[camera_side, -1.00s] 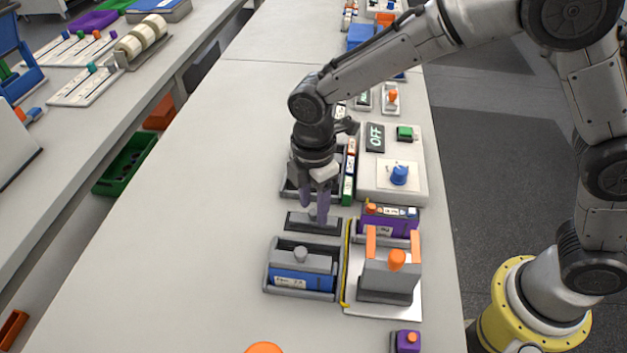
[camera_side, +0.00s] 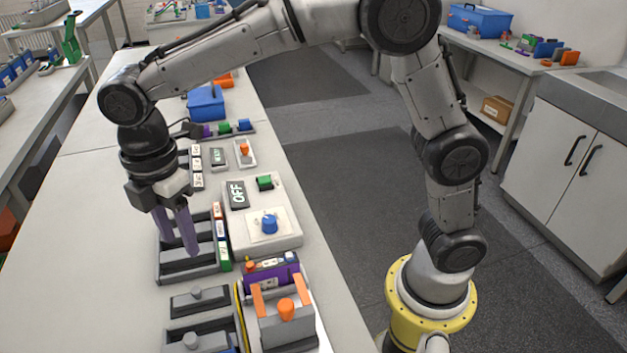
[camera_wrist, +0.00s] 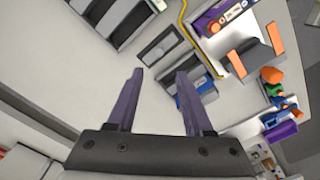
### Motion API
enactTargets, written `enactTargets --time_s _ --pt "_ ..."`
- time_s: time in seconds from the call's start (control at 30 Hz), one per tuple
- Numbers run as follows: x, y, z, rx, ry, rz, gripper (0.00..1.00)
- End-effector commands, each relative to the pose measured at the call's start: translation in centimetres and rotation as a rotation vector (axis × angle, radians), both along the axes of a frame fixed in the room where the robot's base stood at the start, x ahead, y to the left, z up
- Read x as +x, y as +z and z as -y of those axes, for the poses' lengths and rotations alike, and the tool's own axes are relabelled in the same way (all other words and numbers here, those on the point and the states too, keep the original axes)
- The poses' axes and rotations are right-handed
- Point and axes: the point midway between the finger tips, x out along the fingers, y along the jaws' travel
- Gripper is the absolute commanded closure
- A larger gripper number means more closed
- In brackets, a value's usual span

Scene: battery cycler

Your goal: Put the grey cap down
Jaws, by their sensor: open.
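The grey cap (camera_side: 197,293), a flat piece with a small round knob, rests in a shallow dark holder (camera_side: 178,306) on the bench. It also shows beyond my fingertips in the wrist view (camera_wrist: 161,46). My gripper (camera_side: 181,252) has two purple fingers, spread apart with nothing between them. In the side view it hangs above the bench, in front of the grey slotted tray and apart from the cap. In the wrist view the gap between the fingertips (camera_wrist: 159,72) is empty.
The grey slotted tray (camera_side: 160,270) stands behind the cap's holder. A clamp-like fixture with orange parts (camera_side: 286,309) and an OFF panel (camera_side: 285,237) stand to the right. The bench's left side (camera_side: 80,270) is clear.

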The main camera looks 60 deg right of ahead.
Motion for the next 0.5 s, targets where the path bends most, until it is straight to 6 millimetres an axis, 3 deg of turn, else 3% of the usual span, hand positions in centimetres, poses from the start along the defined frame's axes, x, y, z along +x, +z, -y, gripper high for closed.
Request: enactTargets --time_s 0.17,0.3,0.5 --pt "-1.8 3.1 4.9 0.042 -0.225 0.065 0.49" --pt "-5.2 5.5 10.3 0.099 -0.514 0.139 0.49" --pt "-11.4 6.5 16.5 0.197 -0.926 0.241 0.49"
